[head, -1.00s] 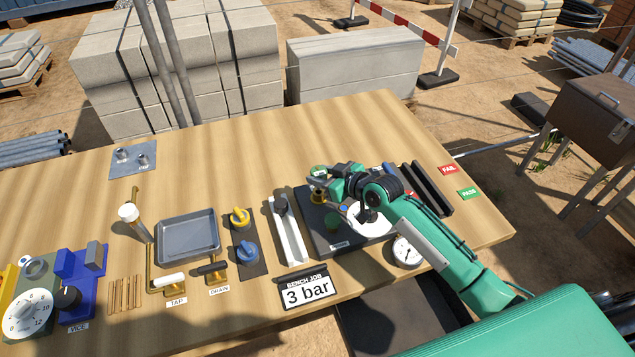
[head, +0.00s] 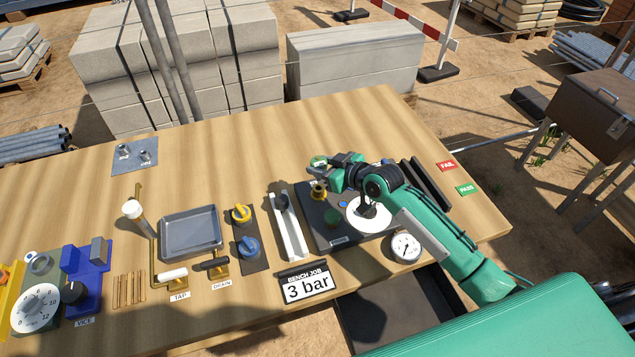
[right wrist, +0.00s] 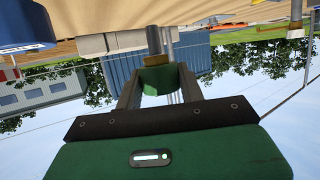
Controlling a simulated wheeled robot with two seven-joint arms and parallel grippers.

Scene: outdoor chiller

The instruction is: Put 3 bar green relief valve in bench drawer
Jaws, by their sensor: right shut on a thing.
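My right gripper (head: 322,166) is shut on the green relief valve (head: 318,160), over the left back of the black test block. In the right wrist view the valve's green body (right wrist: 156,80) sits between the fingers, with a brass collar and a grey stem beyond it. A brass fitting (head: 318,190) on the block shows just below the gripper; whether the valve touches it I cannot tell. The dark bench drawer (head: 385,318) is open under the bench's front edge, partly hidden by my right arm. The "3 bar" sign (head: 306,287) stands at the front edge. My left gripper is out of view.
The black block (head: 345,236) has a green knob and a white disc, with a round gauge (head: 406,247) in front. A white channel (head: 289,225), yellow and blue taps, a grey tray (head: 190,233) and a blue vice lie left.

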